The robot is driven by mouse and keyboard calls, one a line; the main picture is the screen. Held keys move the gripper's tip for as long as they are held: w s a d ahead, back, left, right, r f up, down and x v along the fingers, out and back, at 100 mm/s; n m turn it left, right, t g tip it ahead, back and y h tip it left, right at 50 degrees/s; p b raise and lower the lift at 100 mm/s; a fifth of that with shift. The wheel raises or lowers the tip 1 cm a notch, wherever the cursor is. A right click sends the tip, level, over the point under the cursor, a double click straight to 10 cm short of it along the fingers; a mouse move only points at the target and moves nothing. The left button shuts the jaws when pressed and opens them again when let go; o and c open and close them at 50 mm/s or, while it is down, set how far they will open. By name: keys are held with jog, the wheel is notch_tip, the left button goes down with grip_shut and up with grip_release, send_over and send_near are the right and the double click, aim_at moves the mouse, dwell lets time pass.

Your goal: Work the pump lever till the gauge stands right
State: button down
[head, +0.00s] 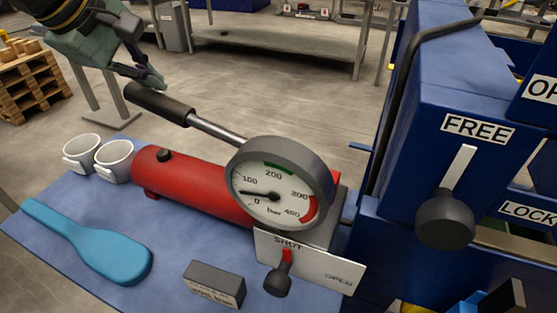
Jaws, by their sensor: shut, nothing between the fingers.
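The pump is a red cylinder (190,183) lying on the blue bench top. Its lever (215,130) slants up to the left and ends in a black grip (160,103). The round gauge (279,182) faces me; its needle points left, between 0 and 100 bar. A green band lies just past 200 and a red band by 300 to 400. The valve knob (279,279) has its red pointer up at SHUT. My gripper (155,82) is shut and empty, just above the black grip; I cannot tell whether it touches it.
Two white mugs (113,161), a blue paddle-shaped thing (100,250) and a grey labelled block (214,284) are on the bench around the pump. A blue press frame (420,110) with a lever at FREE (446,217) rises at right.

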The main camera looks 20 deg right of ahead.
aim_at(144, 98)
jog(key=r+p, duration=0.2)
jog(key=r, duration=0.3)
jog(key=shift+s+d+r+p, duration=0.25)
jog(key=shift+s+p, duration=0.1)
jog(key=shift+p, duration=0.05)
jog(key=f+b, duration=0.2)
jog(key=f, duration=0.1)
jog(key=f+b, duration=0.3)
jog(key=f, duration=0.1)
jog(key=w+a+f+b, duration=0.1)
jog(key=f+b, duration=0.2)
jog(key=f, duration=0.1)
jog(key=shift+w, duration=0.1)
jog(key=r+p, duration=0.2)
jog(key=r, duration=0.1)
jog(key=r+p, duration=0.3)
jog(key=r, duration=0.1)
jog(key=s+d+r+p, duration=0.1)
jog(key=r+p, duration=0.2)
jog(key=r, duration=0.1)
jog(key=shift+f, duration=0.15)
